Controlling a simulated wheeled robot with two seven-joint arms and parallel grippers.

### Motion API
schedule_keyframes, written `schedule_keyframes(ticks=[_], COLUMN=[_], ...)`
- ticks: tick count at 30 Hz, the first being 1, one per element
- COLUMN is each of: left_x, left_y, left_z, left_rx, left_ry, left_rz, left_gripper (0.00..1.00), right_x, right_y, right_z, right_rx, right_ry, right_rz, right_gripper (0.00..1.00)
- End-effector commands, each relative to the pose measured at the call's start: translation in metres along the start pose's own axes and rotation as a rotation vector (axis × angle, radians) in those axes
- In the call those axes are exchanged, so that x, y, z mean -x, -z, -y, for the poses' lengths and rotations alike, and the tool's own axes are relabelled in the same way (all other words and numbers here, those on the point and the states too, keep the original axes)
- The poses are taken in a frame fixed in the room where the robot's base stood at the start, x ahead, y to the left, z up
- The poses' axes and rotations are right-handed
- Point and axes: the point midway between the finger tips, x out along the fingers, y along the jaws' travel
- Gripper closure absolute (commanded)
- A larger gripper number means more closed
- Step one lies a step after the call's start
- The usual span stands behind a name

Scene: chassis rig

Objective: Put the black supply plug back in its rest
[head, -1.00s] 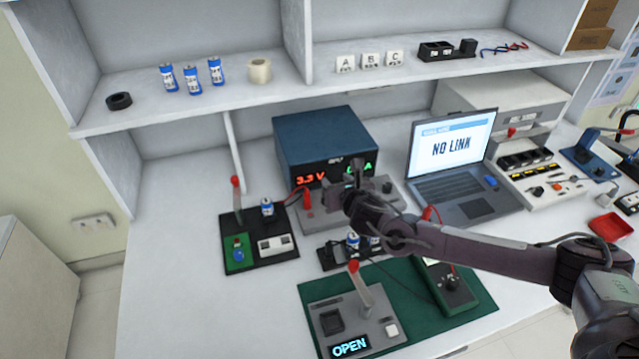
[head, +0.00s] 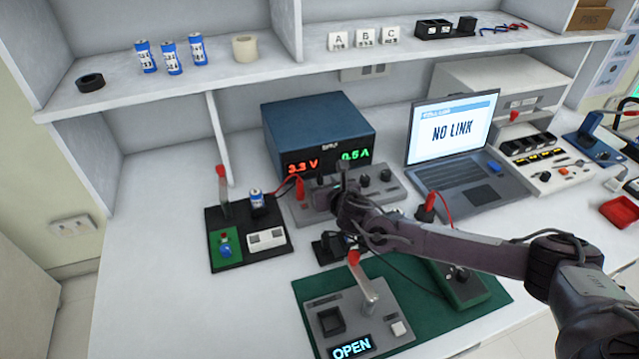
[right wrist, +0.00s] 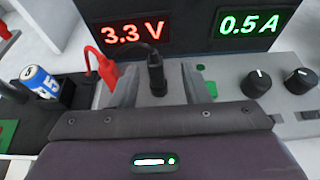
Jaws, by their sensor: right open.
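The black supply plug (right wrist: 157,76) stands upright on the grey front panel (right wrist: 228,118) of the power supply in the right wrist view, its lead rising behind it. My right gripper (right wrist: 158,68) is open, with one finger on each side of the plug; I see gaps, so it is not clamped. In the head view my right gripper (head: 332,177) is at the front of the blue power supply (head: 318,127), where its arm and fingers make the plug hard to make out. I cannot tell whether the plug is seated in a rest or a socket. My left gripper is not in view.
A red plug (right wrist: 108,72) stands close left of the black one. Knobs (right wrist: 257,82) are to the right. A black battery board (head: 247,236) lies left of the supply, a laptop (head: 455,150) right, and a tester (head: 352,322) on a green mat in front.

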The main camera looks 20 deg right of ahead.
Motion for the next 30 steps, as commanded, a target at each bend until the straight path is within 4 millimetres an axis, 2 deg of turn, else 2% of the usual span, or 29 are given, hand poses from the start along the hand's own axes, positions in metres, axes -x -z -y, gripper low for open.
schedule_keyframes(ticks=[12,23,30], left_x=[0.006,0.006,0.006], left_y=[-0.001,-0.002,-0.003], left_z=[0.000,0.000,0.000], left_rx=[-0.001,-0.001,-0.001], left_ry=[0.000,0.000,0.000], left_rz=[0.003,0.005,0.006], left_gripper=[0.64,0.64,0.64], right_x=[-0.045,-0.052,-0.052], right_y=[0.001,0.001,0.002], right_z=[-0.005,-0.005,-0.005], right_rx=[0.000,0.001,0.001], right_ry=[0.001,-0.001,-0.001], right_rz=[0.000,0.000,0.000], right_gripper=[0.58,0.58,0.90])
